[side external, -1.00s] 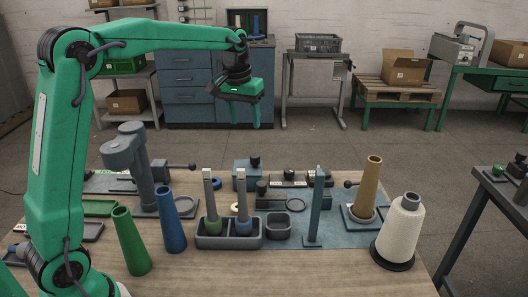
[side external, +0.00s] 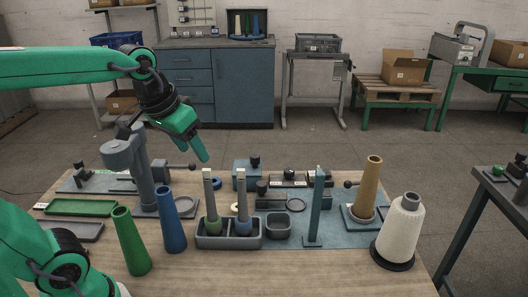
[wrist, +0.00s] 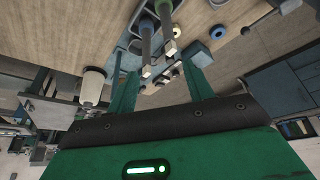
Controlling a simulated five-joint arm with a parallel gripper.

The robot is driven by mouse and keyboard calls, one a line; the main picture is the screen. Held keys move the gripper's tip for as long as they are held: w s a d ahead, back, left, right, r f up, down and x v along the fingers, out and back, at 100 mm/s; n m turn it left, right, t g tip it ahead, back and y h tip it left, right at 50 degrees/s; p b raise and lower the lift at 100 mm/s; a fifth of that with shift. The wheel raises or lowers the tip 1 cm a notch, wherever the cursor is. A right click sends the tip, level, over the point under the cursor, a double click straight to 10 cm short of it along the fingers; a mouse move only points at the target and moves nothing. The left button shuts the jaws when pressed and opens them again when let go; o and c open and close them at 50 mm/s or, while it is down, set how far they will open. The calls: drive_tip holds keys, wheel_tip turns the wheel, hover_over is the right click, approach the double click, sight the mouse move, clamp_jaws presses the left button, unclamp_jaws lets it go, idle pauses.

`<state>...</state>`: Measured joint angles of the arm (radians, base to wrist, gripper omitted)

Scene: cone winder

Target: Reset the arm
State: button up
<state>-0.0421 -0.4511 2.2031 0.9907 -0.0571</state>
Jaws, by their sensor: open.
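My gripper (side external: 200,152) hangs in the air at the left, above the back of the table and clear of the things on it. Its green fingers are apart and empty in the wrist view (wrist: 158,88). My green arm reaches in from the left edge of the side view. The wrist view is tilted and shows the tabletop (wrist: 188,20) beyond the fingers.
A green cone (side external: 131,240), a blue cone (side external: 173,222), a grey clamp post (side external: 140,175), a two-cup tray (side external: 228,242), a blue upright post (side external: 318,205), a tan cone (side external: 368,188) and a cream yarn cone (side external: 400,232) stand on the table. The front table area is bare.

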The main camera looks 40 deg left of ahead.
drive_tip(key=shift+o, duration=0.2)
drive_tip(key=s+d+f+m+t, duration=0.1)
drive_tip(key=s+f, duration=0.3)
drive_tip(key=s, duration=0.3)
drive_tip(key=o, duration=0.7)
drive_tip(key=shift+d+r, duration=0.1)
drive_tip(key=o, duration=0.3)
drive_tip(key=shift+r, duration=0.3)
drive_tip(key=w+a+r+m+g, duration=0.25)
drive_tip(key=w+r+m, duration=0.25)
drive_tip(key=w+r, duration=0.45)
drive_tip(key=w+a+f+m+g, duration=0.2)
drive_tip(key=w+f, duration=0.1)
drive_tip(key=w, duration=0.4)
drive_tip(key=w+a+f+m+g, duration=0.1)
drive_tip(key=w+a+f+m, duration=0.15)
drive_tip(key=w, duration=0.35)
drive_tip(key=f, duration=1.1)
drive_tip(key=shift+d+f, duration=0.25)
drive_tip(key=shift+f, duration=0.1)
drive_tip(key=shift+f, duration=0.15)
drive_tip(key=shift+f, duration=4.8)
